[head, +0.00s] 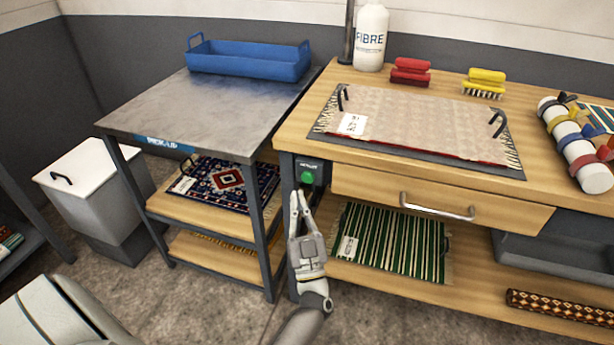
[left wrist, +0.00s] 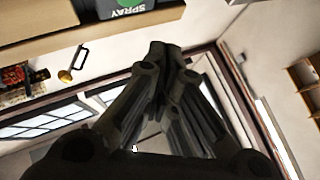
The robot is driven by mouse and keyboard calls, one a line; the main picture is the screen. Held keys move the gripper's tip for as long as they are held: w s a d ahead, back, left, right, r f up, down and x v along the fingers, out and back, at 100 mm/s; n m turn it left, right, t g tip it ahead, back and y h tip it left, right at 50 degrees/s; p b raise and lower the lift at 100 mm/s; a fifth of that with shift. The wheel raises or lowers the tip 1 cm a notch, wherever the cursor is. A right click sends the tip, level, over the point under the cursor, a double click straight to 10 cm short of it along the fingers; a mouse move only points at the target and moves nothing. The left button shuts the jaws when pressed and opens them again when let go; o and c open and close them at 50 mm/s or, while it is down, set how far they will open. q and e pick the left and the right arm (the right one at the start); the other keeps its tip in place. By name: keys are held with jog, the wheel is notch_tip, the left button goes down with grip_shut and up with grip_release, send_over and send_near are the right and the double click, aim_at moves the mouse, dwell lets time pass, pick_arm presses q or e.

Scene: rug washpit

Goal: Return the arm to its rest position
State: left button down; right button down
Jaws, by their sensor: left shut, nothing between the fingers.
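My left gripper (head: 300,198) is in the middle of the head view, with its fingers shut and nothing between them. Its tips point up, just below a green button (head: 307,177) on a dark control box at the front left corner of the wooden bench (head: 440,182). I cannot tell whether the tips touch the box. In the left wrist view the shut fingers (left wrist: 168,50) fill the middle, dark against a bright background. My right gripper does not show.
A steel-topped table (head: 205,110) with a blue tray (head: 250,60) stands left of the bench. A drawer with a metal handle (head: 437,208) is right of the gripper. A rug on a board (head: 420,120) lies on the bench. A white-lidded bin (head: 85,170) stands left; floor shows in front.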

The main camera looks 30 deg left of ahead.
pick_arm(q)
jog(key=shift+s+d, duration=0.1)
jog(key=shift+s, duration=0.25)
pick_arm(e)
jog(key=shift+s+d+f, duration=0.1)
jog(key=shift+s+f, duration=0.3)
